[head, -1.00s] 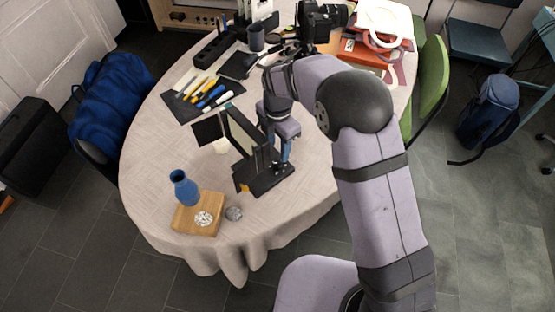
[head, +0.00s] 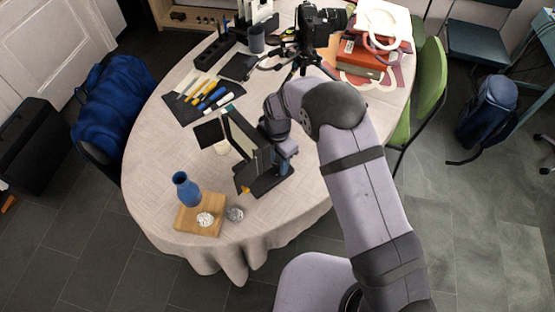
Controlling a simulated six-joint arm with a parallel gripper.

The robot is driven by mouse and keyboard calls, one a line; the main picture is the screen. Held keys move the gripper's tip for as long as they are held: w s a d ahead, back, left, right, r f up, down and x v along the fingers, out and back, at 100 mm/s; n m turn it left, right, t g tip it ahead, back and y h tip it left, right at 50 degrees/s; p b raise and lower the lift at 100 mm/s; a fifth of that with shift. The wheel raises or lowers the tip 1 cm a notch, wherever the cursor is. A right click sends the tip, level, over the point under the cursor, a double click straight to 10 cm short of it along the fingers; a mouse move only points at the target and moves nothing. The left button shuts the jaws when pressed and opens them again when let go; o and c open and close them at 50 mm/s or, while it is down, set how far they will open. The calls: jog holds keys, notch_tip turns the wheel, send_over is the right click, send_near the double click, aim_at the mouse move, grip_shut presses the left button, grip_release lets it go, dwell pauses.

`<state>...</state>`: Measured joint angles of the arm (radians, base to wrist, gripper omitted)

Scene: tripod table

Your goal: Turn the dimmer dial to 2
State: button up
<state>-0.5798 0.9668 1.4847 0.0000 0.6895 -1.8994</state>
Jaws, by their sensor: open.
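A lamp panel (head: 247,138) with dark flaps stands on a black base (head: 268,184) near the middle of the table. The dimmer dial cannot be made out; it may be hidden behind the panel or my gripper. My gripper (head: 284,166) is close behind the panel's right side, low over the base, pointing down. Its fingers are small and partly hidden, with no object seen held in them. I cannot tell whether they touch the lamp.
A blue vase (head: 186,189) and crumpled foil (head: 205,219) stand on a wooden board (head: 187,222), with a silver ball (head: 235,214) beside it. Pens lie on a dark mat (head: 178,110). A camera on a tripod (head: 318,22) stands behind my arm. The tablecloth's left side is clear.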

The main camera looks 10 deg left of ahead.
jog(key=shift+c, duration=0.6)
grip_shut()
jog(key=shift+m, duration=0.4)
jog(key=shift+f+m+b, duration=0.1)
jog(key=shift+m+b, duration=0.5)
jog(key=shift+m, duration=0.6)
jog(key=shift+m+b, duration=0.3)
jog(key=shift+m, duration=1.1)
jog(key=shift+o, duration=0.6)
grip_release()
